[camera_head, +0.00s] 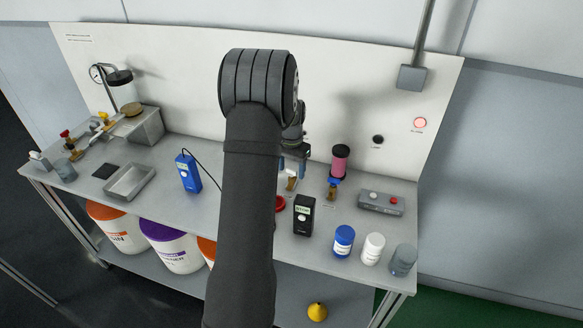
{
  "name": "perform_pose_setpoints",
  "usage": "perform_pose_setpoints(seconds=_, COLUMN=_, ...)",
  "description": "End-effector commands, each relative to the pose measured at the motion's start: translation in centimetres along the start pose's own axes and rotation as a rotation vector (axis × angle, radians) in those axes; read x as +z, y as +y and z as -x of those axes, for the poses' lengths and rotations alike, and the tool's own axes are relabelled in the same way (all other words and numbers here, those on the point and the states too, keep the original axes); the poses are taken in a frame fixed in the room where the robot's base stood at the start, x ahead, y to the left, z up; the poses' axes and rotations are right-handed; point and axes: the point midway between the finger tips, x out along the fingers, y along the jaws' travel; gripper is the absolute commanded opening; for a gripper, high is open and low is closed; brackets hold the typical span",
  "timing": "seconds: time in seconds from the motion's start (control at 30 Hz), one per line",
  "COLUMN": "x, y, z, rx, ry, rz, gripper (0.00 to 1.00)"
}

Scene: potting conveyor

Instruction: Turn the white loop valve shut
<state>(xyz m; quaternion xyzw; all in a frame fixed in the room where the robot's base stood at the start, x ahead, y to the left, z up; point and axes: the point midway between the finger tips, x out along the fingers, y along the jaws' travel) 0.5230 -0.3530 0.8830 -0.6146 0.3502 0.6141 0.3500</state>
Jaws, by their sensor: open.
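My gripper (293,167) points down over the bench behind my arm, small in the view, and its jaws are open. Just below it stands a small brass valve (291,185) with a pale, whitish top, which seems to be the white loop valve. The gripper partly hides this top, so its handle angle is unclear. I cannot tell whether the jaws touch it or stand around it. A second brass valve with a blue handle (335,182) stands to its right, under a pink cylinder (340,160).
A red knob (281,203) is partly hidden by my arm. A black meter (304,215), blue-lidded jar (343,240), white jar (373,248), grey jar (403,260) and button box (381,202) stand right. A blue handheld device (188,172) and metal tray (130,181) lie left.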

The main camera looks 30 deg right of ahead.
Motion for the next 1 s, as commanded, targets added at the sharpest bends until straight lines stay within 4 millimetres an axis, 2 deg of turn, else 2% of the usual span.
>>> perform_pose_setpoints(seconds=0.1, x=0.0, y=0.0, z=0.01, rx=0.0, ry=0.0, rz=0.0, gripper=0.59)
perform_pose_setpoints(seconds=0.33, x=0.0, y=0.0, z=0.02, rx=0.0, ry=0.0, rz=0.0, gripper=0.14)
perform_pose_setpoints(seconds=0.5, x=0.0, y=0.0, z=0.03, rx=0.0, ry=0.0, rz=0.024, gripper=0.14)
perform_pose_setpoints(seconds=0.8, x=-0.03, y=0.0, z=0.01, rx=0.0, ry=-0.001, rz=0.219, gripper=0.14)
perform_pose_setpoints(seconds=1.0, x=-0.04, y=0.0, z=0.02, rx=0.0, ry=0.0, rz=0.253, gripper=0.14)
